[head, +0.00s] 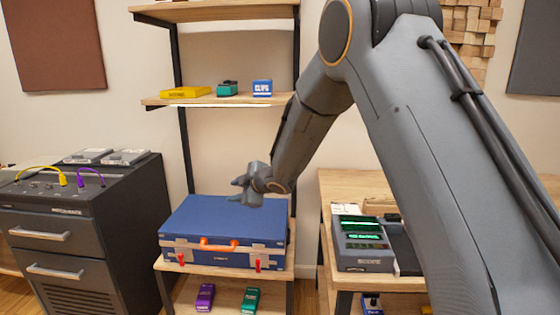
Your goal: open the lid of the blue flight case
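The blue flight case (225,222) lies on a low wooden shelf of the rack, with its lid down. Its front has an orange handle (218,246), metal plates near both corners, and a red latch (181,259) on the left and another red latch (258,265) on the right. My gripper (240,190) is above the right part of the lid, with its fingers toward the left. It looks empty. I cannot tell whether it touches the lid or how far apart its fingers are. My arm comes in from the right.
A black cabinet (100,225) with drawers and cables stands on the left. A scope unit (361,244) sits on the wooden desk to the right. An upper shelf (215,100) holds small coloured boxes. A purple pedal (205,297) and a green pedal (250,300) lie below the case.

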